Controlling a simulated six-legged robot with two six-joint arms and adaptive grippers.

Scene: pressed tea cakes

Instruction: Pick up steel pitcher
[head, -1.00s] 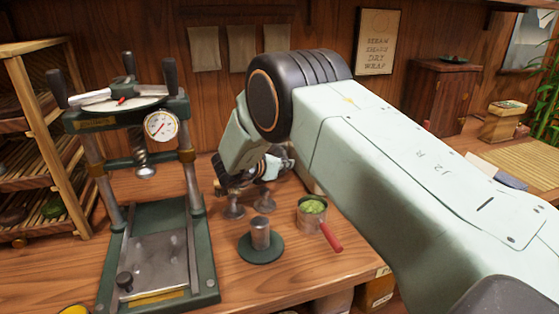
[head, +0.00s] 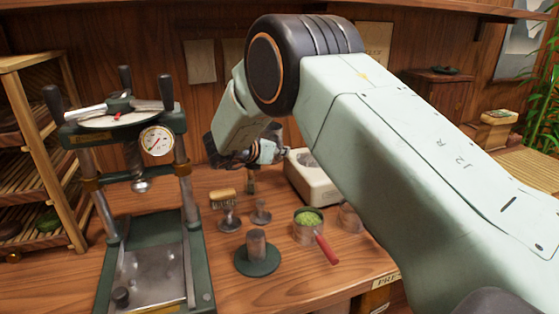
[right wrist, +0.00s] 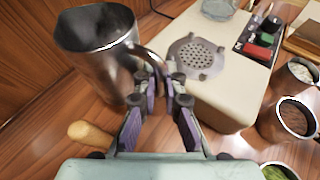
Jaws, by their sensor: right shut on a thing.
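The steel pitcher (right wrist: 92,65) is a shiny dark metal jug with a curved handle, at the upper left of the right wrist view. My right gripper (right wrist: 162,84) is shut on the handle, its purple-padded fingers on both sides of it. The pitcher looks tilted in that view and appears held above the counter. In the head view my right gripper (head: 272,152) is over the back of the counter, and the pitcher is mostly hidden behind it and the arm. My left gripper is not in view.
A cream steamer box (head: 312,190) with a round grate stands behind a red-handled pan (head: 307,228) of green leaves. A green press (head: 205,270) is at left.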

